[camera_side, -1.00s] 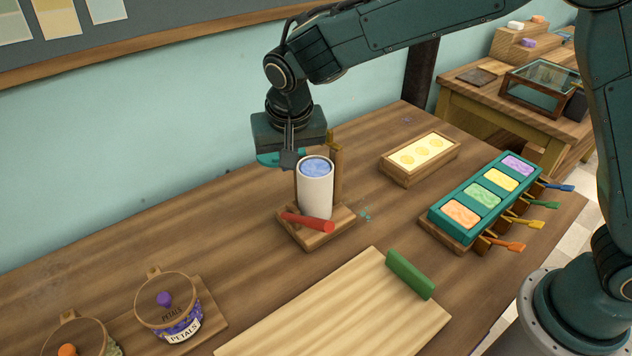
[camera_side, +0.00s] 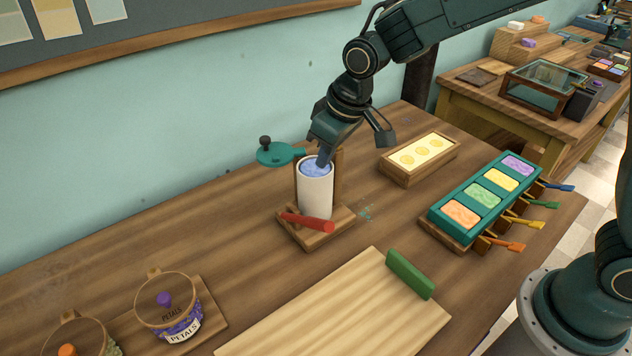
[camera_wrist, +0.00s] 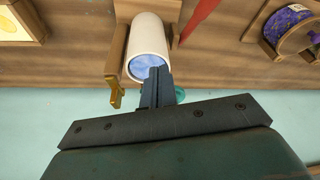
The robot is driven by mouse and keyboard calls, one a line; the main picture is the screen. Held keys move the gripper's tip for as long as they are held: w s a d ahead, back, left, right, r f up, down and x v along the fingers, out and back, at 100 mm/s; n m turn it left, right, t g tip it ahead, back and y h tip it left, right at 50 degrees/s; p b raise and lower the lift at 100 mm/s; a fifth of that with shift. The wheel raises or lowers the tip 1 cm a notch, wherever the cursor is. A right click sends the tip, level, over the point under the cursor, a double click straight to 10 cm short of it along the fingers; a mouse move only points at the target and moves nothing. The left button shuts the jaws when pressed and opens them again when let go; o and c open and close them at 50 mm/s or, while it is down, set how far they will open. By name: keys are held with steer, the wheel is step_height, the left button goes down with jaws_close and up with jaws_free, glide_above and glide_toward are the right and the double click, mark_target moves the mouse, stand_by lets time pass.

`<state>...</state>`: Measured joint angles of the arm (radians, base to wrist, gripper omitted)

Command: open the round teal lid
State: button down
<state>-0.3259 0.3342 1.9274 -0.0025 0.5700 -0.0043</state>
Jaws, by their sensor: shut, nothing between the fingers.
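The round teal lid (camera_side: 275,153) with a dark knob stands swung out to the left of the white cylinder (camera_side: 315,196), off its mouth. A sliver of the lid shows in the wrist view (camera_wrist: 180,94), mostly hidden by my gripper. The cylinder stands upright on a wooden base, and blue content (camera_side: 314,168) shows in its open top. My gripper (camera_side: 323,164) is shut and empty, tilted, with its fingertips at the cylinder's mouth in the side view. I cannot tell whether the tips touch the blue content.
A red handle (camera_side: 307,222) juts from the front of the wooden base. A yellow mold (camera_side: 418,157) and a teal tray of colored blocks (camera_side: 481,198) lie to the right. A board with a green handle (camera_side: 410,274) and petal jars (camera_side: 168,307) are in front.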

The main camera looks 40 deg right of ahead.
steer(key=s+d+r, duration=0.7)
steer(key=s+r, duration=0.3)
steer(key=r, duration=0.2)
steer(key=shift+s+d+r, duration=0.15)
steer(key=shift+s+d, duration=0.25)
stand_by(0.4)
steer(key=shift+s, duration=0.1)
steer(key=s+d+m+t+h, duration=0.1)
steer(key=s+d, duration=0.6)
steer(key=s, duration=0.8)
steer(key=m+t, duration=0.1)
steer(key=m, duration=0.1)
steer(key=shift+s+d+f+m, duration=0.15)
steer(key=shift+s+f+m, duration=0.15)
steer(key=shift+f+m, duration=0.1)
